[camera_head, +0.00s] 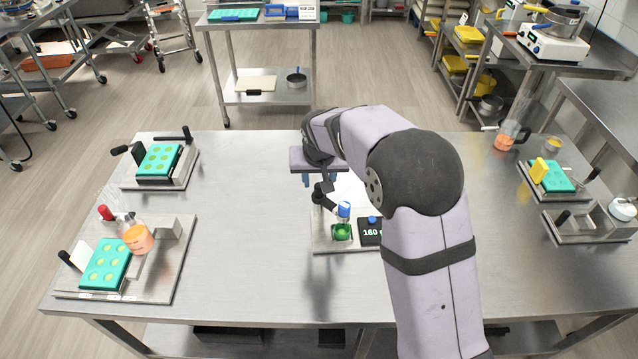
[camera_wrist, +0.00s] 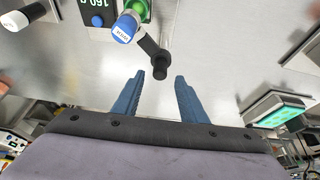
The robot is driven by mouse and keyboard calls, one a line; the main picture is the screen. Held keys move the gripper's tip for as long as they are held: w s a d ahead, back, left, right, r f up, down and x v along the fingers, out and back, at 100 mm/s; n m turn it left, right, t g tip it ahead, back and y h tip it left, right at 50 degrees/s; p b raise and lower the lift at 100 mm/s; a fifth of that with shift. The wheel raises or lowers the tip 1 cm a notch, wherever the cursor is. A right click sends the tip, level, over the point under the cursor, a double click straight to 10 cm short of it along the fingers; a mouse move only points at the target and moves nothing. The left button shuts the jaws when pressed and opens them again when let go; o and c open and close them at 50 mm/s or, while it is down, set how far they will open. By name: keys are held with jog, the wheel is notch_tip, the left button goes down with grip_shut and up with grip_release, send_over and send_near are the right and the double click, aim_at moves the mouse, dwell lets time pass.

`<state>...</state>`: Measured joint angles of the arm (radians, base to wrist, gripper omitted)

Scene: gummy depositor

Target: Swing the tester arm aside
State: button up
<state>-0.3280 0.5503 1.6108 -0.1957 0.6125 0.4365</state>
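The tester (camera_head: 322,240) stands on a steel plate near the middle of the table, with a display box (camera_head: 370,231) reading 160. Its black arm (camera_head: 325,197) carries a blue-capped probe (camera_head: 344,210) above a green cup (camera_head: 342,231). In the wrist view the blue cap (camera_wrist: 125,27) is at top centre, and the black arm (camera_wrist: 150,48) ends in a dark knob (camera_wrist: 160,70). My gripper (camera_head: 319,181) points down close to the arm. Its blue fingers (camera_wrist: 160,80) are open, with the knob appearing between the tips; I cannot tell whether they touch it.
A teal mould (camera_head: 159,160) stands on a plate at back left. Another mould (camera_head: 105,263) with an orange-filled jug (camera_head: 138,238) is at front left. A teal mould (camera_head: 553,176) and a steel tray (camera_head: 588,229) are at right. The left-centre tabletop is clear.

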aim_at(319, 185)
jog(key=shift+p+x, duration=0.8)
jog(key=shift+x, duration=1.55)
grip_shut()
